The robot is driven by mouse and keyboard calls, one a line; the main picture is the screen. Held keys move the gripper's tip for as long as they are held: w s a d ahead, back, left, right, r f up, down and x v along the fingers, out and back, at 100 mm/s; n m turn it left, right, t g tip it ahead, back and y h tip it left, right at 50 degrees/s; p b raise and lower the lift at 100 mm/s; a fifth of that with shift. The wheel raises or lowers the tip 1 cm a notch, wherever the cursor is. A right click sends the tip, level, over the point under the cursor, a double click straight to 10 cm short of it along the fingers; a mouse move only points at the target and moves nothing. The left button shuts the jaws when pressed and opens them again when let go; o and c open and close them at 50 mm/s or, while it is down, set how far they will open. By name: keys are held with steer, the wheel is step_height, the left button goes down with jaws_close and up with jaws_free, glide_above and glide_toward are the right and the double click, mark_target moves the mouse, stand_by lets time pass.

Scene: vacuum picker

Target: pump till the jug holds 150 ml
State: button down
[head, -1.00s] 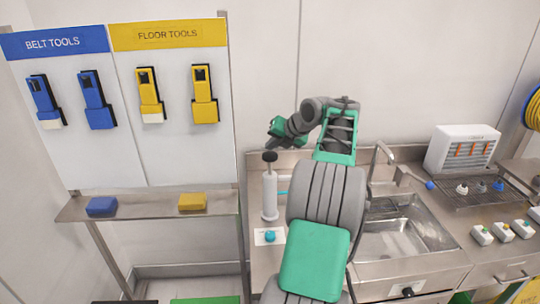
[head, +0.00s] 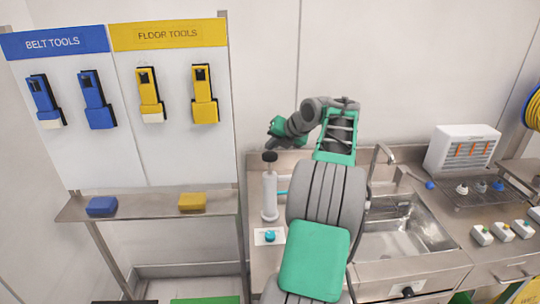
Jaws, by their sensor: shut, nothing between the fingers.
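A white pump (head: 269,196) with a black knob on top (head: 269,157) stands upright on the steel counter, left of my arm. The knob stands clear above the white body. My gripper (head: 270,146) is shut and empty, just above the knob; I cannot tell whether it touches. A thin blue piece (head: 282,193) shows at the pump's right side and runs behind my arm. The jug is not visible; my arm covers the counter there, so its level cannot be read. A blue-green round piece (head: 270,236) sits on a white card in front of the pump.
A steel sink (head: 405,233) with a tap (head: 378,158) lies right of my arm. A white box (head: 462,149) and a rack stand farther right. A shelf (head: 140,207) with a blue and a yellow block is at left, below the tool boards.

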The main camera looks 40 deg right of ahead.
mark_target(274, 157)
steer(key=shift+f+b, duration=0.4)
steer(key=shift+b, duration=0.3)
steer(key=shift+f+b, duration=2.25)
steer(key=shift+b, duration=0.15)
stand_by(1.6)
steer(key=shift+r+p, duration=1.7)
steer(key=shift+r, duration=0.95)
steer(key=shift+r+p, duration=1.8)
steer(key=shift+r, duration=0.7)
